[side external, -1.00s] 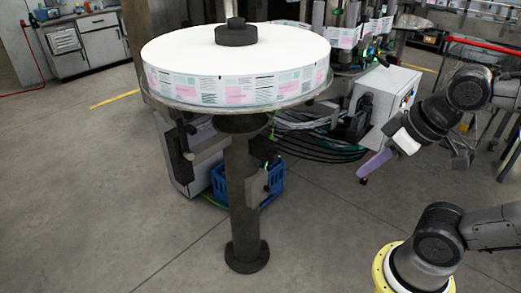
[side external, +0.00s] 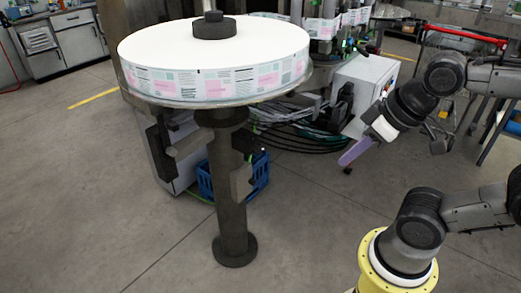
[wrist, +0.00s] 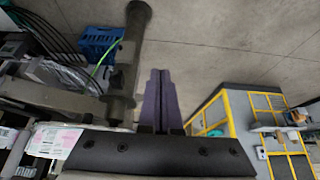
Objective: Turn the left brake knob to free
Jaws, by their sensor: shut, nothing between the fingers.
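A large white label reel (side external: 215,85) lies flat on a round platter on top of a dark post (side external: 228,190) in the side external view. Dark brackets and blocks sit on the post below the platter; I cannot pick out the left brake knob in either view, nor tell its position. My gripper (side external: 347,168) is right of the post, its purple fingers pointing down and left over open floor, clear of the reel. In the wrist view, my gripper (wrist: 160,73) has its purple fingers together and empty. The post (wrist: 124,65) is to their left there.
A blue crate (side external: 206,184) stands on the floor behind the post. Dark cables run from there toward a grey cabinet (side external: 363,88) behind my gripper. A yellow-framed enclosure (wrist: 245,115) shows in the wrist view. The front left floor is clear.

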